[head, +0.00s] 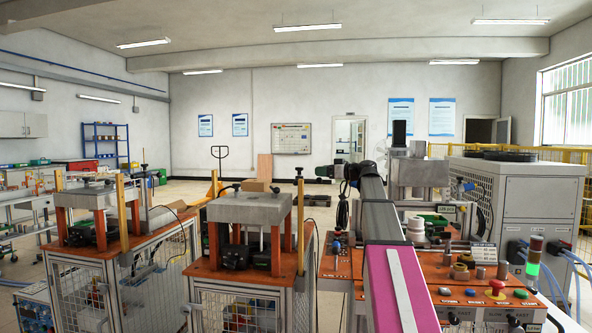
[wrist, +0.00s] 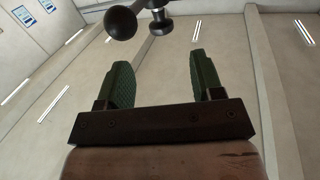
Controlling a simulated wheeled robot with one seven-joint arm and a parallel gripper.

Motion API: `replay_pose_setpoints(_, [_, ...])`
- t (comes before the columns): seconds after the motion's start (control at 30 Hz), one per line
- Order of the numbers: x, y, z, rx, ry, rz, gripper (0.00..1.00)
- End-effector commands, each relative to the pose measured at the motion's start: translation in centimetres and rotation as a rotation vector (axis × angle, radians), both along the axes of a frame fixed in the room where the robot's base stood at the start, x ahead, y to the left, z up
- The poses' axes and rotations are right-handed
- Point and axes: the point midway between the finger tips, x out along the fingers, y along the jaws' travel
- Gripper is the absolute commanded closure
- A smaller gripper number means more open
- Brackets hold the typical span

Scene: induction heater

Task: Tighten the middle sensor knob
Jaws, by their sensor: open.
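In the wrist view my gripper (wrist: 157,62) is open, its two green padded fingers apart with nothing between them. A dark round ball knob (wrist: 120,23) on a dark bar shows at the top edge, past the fingertips. A second dark knob (wrist: 161,21) hangs beside it to the right. Both are apart from the fingers. I cannot tell whether either is the middle sensor knob. In the head view my arm reaches forward, and my small dark green gripper (head: 324,171) shows left of its far end. No sensor knob can be made out for sure there.
A control bench (head: 455,272) with buttons and a signal light (head: 533,262) stands at the right. A white cabinet (head: 530,195) is behind it. Two caged press stations (head: 248,208) (head: 90,197) stand at the left. Open floor lies farther back, with a yellow pallet jack (head: 214,185).

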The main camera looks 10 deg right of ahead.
Motion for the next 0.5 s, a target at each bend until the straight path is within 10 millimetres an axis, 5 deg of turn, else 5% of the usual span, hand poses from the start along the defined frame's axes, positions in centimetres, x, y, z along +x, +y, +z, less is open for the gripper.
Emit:
replay_pose_setpoints(0.23, [-0.2, -0.1, 0.5, 0.012, -0.035, 0.047, 0.39])
replay_pose_setpoints(0.5, [2.1, 3.3, 0.5, 0.012, -0.033, 0.048, 0.39])
